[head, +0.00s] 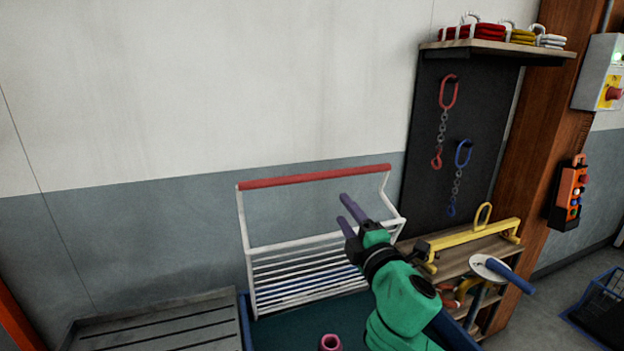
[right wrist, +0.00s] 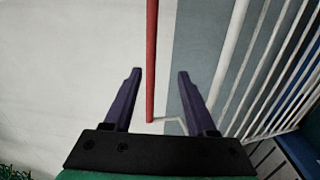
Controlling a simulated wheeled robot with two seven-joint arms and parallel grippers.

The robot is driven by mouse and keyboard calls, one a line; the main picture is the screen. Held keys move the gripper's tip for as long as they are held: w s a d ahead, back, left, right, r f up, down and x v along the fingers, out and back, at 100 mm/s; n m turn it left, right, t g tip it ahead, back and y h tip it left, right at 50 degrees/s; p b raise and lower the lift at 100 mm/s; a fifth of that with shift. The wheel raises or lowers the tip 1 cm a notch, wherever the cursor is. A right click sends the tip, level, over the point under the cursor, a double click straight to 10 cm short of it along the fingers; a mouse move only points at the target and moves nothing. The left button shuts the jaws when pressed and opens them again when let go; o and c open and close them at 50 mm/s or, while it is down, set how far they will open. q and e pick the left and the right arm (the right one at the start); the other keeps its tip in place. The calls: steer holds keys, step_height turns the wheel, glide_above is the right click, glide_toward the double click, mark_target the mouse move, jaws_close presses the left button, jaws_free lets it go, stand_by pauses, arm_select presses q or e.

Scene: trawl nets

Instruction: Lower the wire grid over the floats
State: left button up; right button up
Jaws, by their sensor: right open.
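The white wire grid (head: 300,268) stands raised at the back of a blue-edged bin, with a red bar (head: 315,177) along its top. My right gripper (head: 344,208) is open and empty, in front of the grid, below the bar's right part in the head view. In the right wrist view the red bar (right wrist: 151,60) runs lengthwise between the two open fingers (right wrist: 160,72); I cannot tell whether they touch it. One pink float-like piece (head: 330,342) shows in the bin at the bottom edge; other floats are not visible. My left gripper is out of view.
A grey slatted surface (head: 160,328) lies left of the bin. At right are a wooden shelf unit with a yellow lifting bar (head: 475,241), hanging chains (head: 443,125) and an orange pendant control (head: 572,193). The wall is close behind the grid.

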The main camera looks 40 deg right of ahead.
mark_target(322, 178)
steer(key=shift+n+t, duration=0.3)
steer(key=p+x, duration=0.1)
steer(key=x, duration=0.3)
steer(key=r+p+x, duration=0.1)
steer(key=x, duration=0.3)
steer(key=p+x, duration=0.2)
steer(key=x, duration=0.2)
steer(key=shift+s+a+r, duration=0.1)
steer(key=shift+a+r, duration=0.1)
steer(key=shift+r, duration=0.05)
steer(key=shift+w+d+f, duration=0.1)
steer(key=shift+w+d, duration=0.1)
steer(key=shift+w, duration=0.35)
steer(key=shift+w+d+f, duration=0.1)
steer(key=shift+w+d, duration=0.1)
steer(key=shift+w, duration=0.35)
steer(key=shift+r, duration=0.1)
steer(key=shift+s+a+r, duration=0.1)
steer(key=shift+s+a, duration=0.05)
jaws_close()
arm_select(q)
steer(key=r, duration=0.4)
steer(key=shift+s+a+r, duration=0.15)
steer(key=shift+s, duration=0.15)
